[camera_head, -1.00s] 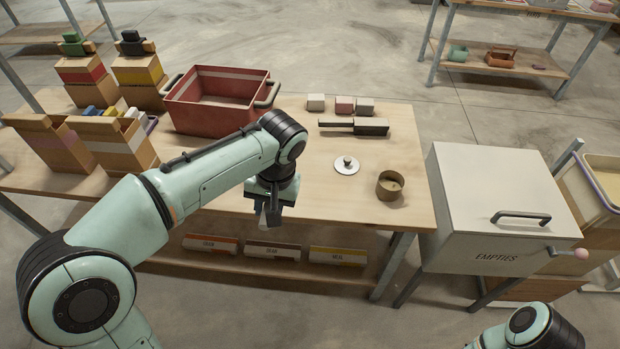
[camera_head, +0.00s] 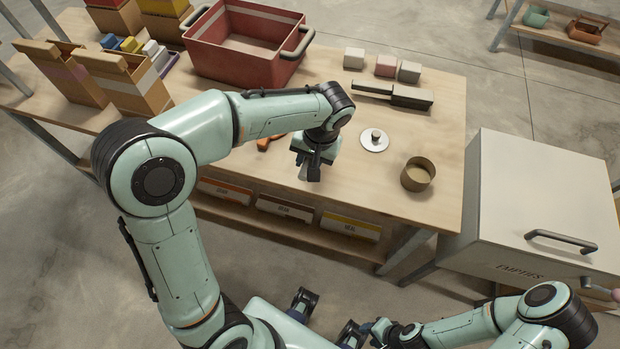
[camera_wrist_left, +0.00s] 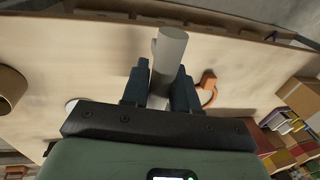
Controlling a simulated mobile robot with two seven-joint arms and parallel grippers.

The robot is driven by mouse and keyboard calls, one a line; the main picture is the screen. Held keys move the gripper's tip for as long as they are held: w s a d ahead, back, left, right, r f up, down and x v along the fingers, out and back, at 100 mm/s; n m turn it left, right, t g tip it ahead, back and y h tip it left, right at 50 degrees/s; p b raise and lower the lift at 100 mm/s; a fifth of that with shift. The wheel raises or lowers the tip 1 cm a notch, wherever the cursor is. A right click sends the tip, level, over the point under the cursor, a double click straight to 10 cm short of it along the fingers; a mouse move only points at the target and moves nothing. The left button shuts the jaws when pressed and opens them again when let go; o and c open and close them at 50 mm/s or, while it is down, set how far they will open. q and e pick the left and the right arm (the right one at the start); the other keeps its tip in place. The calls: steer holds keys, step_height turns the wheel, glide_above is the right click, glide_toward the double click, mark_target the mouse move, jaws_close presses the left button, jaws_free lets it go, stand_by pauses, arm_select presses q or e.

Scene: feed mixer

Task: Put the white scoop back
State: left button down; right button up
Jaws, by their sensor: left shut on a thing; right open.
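My left gripper (camera_head: 312,172) is above the front edge of the wooden table, pointing down. In the left wrist view the gripper (camera_wrist_left: 162,90) is shut on a pale grey-white rod, seemingly the white scoop (camera_wrist_left: 168,60). Only part of this piece shows between the fingers. My right gripper (camera_head: 360,333) is low at the bottom of the head view, away from the table, open and small in view.
An orange item (camera_head: 268,141) lies on the table behind my left arm. A round lid (camera_head: 374,140), brass cup (camera_head: 418,174), dark long tool (camera_head: 395,94), several small blocks (camera_head: 385,65) and a red crate (camera_head: 240,62) stand on it. The EMPTIES box (camera_head: 535,200) stands right.

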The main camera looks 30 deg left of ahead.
mark_target(307, 188)
arm_select(q)
steer(key=x, duration=0.3)
steer(key=d+x, duration=0.1)
steer(key=x, duration=0.2)
steer(key=d+b+x, duration=0.1)
steer(key=x, duration=0.2)
steer(key=shift+w+a+f, duration=0.1)
steer(key=shift+w+f, duration=0.1)
steer(key=shift+f, duration=0.2)
steer(key=shift+f, duration=0.1)
steer(key=shift+s+f+b, duration=0.1)
steer(key=shift+f+b, duration=0.45)
steer(key=shift+b, duration=0.05)
steer(key=c, duration=0.9)
jaws_free()
steer(key=shift+o, duration=0.2)
steer(key=shift+s+f, duration=0.1)
steer(key=shift+r+p, duration=0.3)
steer(key=shift+p, duration=0.05)
steer(key=p+v, duration=0.2)
steer(key=v, duration=1.1)
